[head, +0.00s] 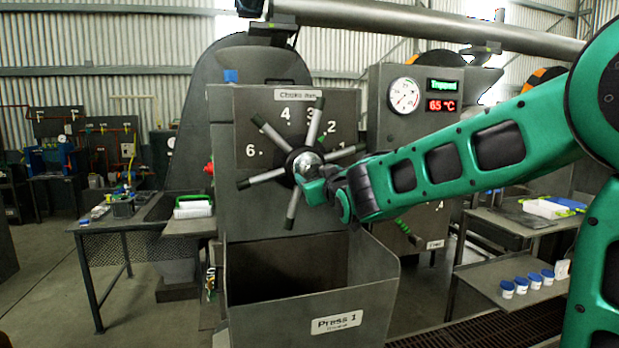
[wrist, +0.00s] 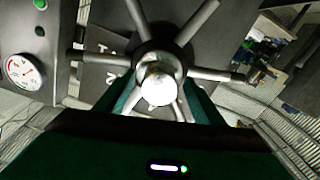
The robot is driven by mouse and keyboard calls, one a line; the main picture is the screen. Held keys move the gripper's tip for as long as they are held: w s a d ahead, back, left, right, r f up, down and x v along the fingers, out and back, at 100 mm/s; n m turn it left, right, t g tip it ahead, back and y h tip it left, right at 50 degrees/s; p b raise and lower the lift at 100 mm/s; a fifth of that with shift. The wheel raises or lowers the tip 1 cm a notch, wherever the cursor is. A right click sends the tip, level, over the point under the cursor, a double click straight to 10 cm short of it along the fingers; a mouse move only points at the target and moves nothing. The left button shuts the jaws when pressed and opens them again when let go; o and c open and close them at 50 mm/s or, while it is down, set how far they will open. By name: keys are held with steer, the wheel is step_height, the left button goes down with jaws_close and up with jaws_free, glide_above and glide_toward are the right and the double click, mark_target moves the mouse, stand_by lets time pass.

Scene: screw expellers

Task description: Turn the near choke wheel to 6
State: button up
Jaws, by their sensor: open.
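A lower-left spoke points just below the 6 (head: 251,150). My gripper (head: 316,184) is open in front of the hub, hiding the wheel's lower right. In the wrist view, the hub (wrist: 158,85) is centred between my green fingers, with spokes radiating around it. I cannot tell whether the fingers touch it.
An open bin (head: 310,290) juts out below the wheel. A bench (head: 125,215) is at left; a shelf with several blue-lidded jars (head: 527,283) is at right.

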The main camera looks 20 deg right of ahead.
steer(key=shift+w, duration=1.25)
steer(key=shift+c, duration=0.3)
